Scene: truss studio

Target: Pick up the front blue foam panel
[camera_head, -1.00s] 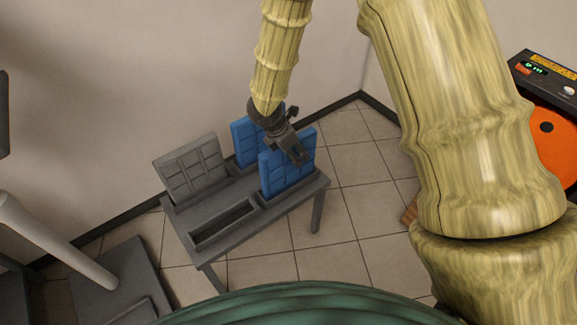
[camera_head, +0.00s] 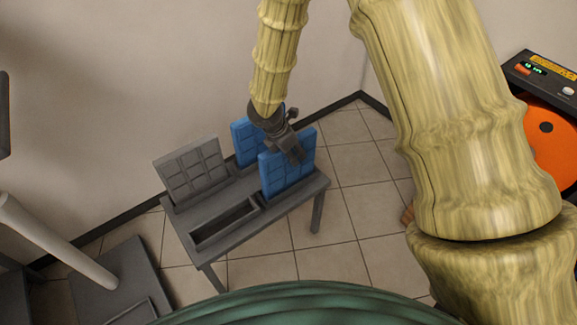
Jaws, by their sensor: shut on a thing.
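The front blue foam panel (camera_head: 278,174) stands upright at the right front of a small grey table (camera_head: 222,240). Its lower edge appears to be still at the slot in the table top. My gripper (camera_head: 296,157) comes from above and is shut on the top edge of this panel. The fingers hide part of the panel's upper edge. A second blue foam panel (camera_head: 243,144) stands upright behind it, partly hidden by my gripper and wrist.
A grey panel (camera_head: 192,168) stands at the table's back left. An empty slot (camera_head: 225,221) lies at the front left. The wall is close behind. An orange and black machine (camera_head: 551,140) is at the far right. Grey stands (camera_head: 115,285) are at the lower left. Tiled floor is free right of the table.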

